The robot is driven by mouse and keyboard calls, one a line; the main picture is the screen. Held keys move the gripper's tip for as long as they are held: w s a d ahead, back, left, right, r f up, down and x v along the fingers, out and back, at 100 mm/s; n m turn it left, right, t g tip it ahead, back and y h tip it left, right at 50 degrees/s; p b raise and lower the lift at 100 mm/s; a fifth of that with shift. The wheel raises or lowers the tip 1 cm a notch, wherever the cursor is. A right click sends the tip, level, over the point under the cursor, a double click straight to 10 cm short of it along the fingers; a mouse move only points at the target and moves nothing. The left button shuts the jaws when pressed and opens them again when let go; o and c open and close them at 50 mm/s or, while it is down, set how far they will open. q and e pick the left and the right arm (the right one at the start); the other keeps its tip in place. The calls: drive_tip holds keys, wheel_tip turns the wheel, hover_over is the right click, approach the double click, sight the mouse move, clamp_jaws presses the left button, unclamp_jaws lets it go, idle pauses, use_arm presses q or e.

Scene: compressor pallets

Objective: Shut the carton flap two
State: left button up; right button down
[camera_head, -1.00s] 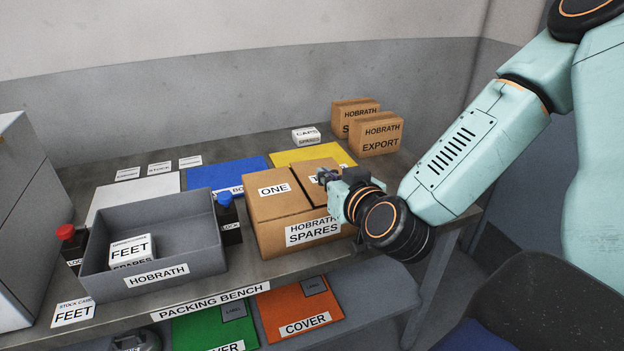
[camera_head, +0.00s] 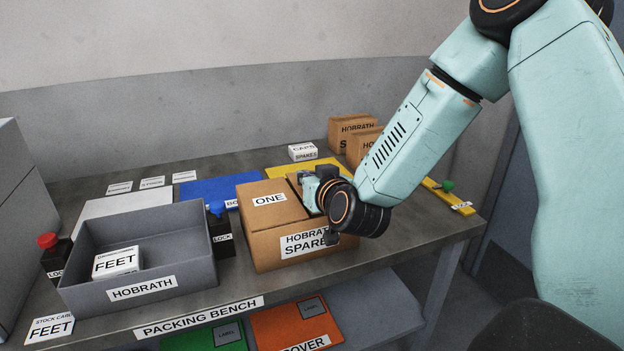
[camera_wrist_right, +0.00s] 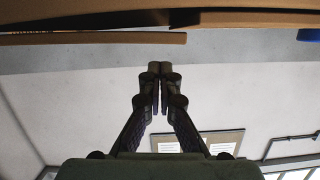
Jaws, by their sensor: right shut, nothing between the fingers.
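The Hobrath Spares carton (camera_head: 268,250) stands on the bench, its flap marked ONE (camera_head: 262,208) lying across the left part of the top. My right gripper (camera_head: 309,192) is over the right part of the carton top, where it and my wrist hide most of the second flap. I cannot tell how flat that flap lies. In the right wrist view, the gripper (camera_wrist_right: 160,72) has its fingertips together with nothing between them. Brown cardboard (camera_wrist_right: 220,18) crosses the top of that view, beyond the fingertips. My left gripper is not in view.
A grey Hobrath tray (camera_head: 185,270) holding a white Feet box (camera_head: 117,261) stands left of the carton. A blue-topped lock bottle (camera_head: 222,240) stands between them. Small cartons (camera_head: 350,130) and a white Caps box (camera_head: 303,152) stand behind. A yellow strip (camera_head: 447,195) lies at right.

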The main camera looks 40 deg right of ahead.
wheel_tip(320, 180, down, 2)
drive_tip(key=shift+s+a+f, duration=0.1)
idle(0.4)
drive_tip(key=shift+f, duration=0.15)
drive_tip(key=shift+a+f+n+b, duration=0.1)
drive_tip(key=shift+f+n+b, duration=0.25)
drive_tip(key=shift+f, duration=0.45)
drive_tip(key=shift+s, duration=0.1)
